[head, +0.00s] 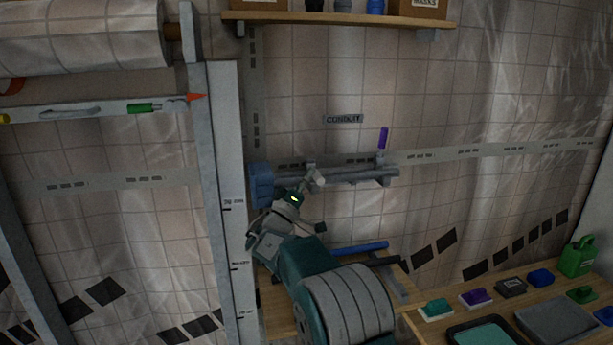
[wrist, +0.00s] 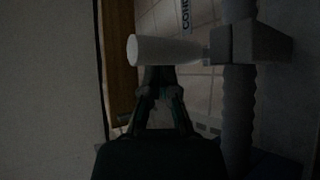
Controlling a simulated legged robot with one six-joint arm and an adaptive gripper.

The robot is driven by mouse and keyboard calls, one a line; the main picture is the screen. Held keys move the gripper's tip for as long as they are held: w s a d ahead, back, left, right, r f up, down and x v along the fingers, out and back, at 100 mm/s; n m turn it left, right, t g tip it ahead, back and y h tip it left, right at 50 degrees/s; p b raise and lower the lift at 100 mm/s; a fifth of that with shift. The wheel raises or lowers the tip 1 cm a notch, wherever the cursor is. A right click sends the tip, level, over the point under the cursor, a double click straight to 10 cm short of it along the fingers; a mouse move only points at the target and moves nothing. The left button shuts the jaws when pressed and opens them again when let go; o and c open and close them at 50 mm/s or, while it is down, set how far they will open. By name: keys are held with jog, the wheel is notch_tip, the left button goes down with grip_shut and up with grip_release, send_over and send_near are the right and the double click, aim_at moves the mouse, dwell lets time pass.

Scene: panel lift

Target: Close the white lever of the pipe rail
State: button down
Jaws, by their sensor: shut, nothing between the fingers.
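The pipe rail (head: 350,174) runs level along the tiled wall under the CONDUIT sign (head: 343,119). Its white lever (head: 317,179) sticks out from the rail's left half. In the wrist view the white lever (wrist: 166,50) lies sideways, joined at its right end to a grey block (wrist: 258,42) on the pipe (wrist: 238,110). My gripper (wrist: 158,78) is shut and empty, its fingertips at the lower edge of the white handle. I cannot tell if they touch it. A purple lever (head: 383,138) stands upright near the rail's right end.
A grey upright post (head: 226,170) stands left of the rail. A wooden shelf (head: 340,19) is above. A bench (head: 418,323) with trays and small coloured items is at the lower right. A blue bar (head: 360,247) lies below the rail.

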jog(key=shift+d+f, duration=0.25)
jog(key=shift+f, duration=0.1)
jog(key=v, duration=1.2)
jog(key=shift+a+r, duration=0.25)
jog(key=shift+a, duration=0.15)
jog(key=shift+d, duration=0.1)
